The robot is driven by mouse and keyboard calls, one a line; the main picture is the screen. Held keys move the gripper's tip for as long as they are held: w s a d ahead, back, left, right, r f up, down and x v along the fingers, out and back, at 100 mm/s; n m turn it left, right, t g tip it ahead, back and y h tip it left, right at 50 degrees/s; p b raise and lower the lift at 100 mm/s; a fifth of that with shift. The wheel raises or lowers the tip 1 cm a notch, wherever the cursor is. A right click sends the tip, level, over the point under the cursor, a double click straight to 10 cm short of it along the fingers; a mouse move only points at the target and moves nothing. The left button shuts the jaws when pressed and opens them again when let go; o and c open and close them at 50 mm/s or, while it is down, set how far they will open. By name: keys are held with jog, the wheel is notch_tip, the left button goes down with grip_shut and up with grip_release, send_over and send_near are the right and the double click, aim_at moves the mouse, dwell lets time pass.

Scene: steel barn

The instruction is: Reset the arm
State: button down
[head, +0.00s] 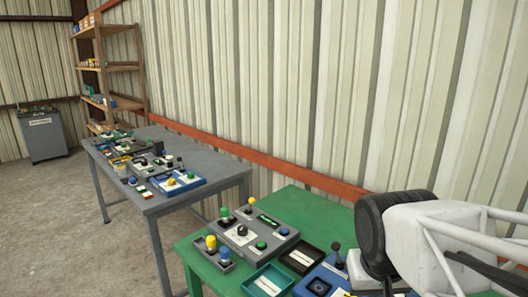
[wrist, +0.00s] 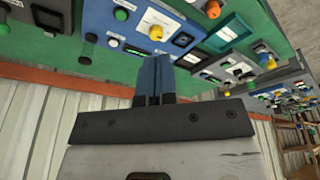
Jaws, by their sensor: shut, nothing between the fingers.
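My gripper (wrist: 153,82) shows in the wrist view with its two dark blue fingers closed together and nothing between them. It hangs in free view near control boxes on the green table (wrist: 45,57); I cannot tell the exact height above them. In the head view, part of my white and black arm (head: 415,235) stands at the right edge, over the right part of the green table (head: 205,262). The gripper's fingers cannot be made out in the head view.
The green table holds a grey control box (head: 243,234) with knobs, a blue panel (head: 318,285) with a black joystick, and small trays (head: 268,281). A grey table (head: 215,164) with more panels stands behind. A corrugated wall (head: 300,90) runs along the back. Open floor (head: 60,220) lies left.

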jog(key=s, duration=0.1)
jog(key=s+f, duration=0.1)
jog(key=s, duration=0.1)
jog(key=shift+s+y, duration=0.2)
jog(key=shift+y, duration=0.1)
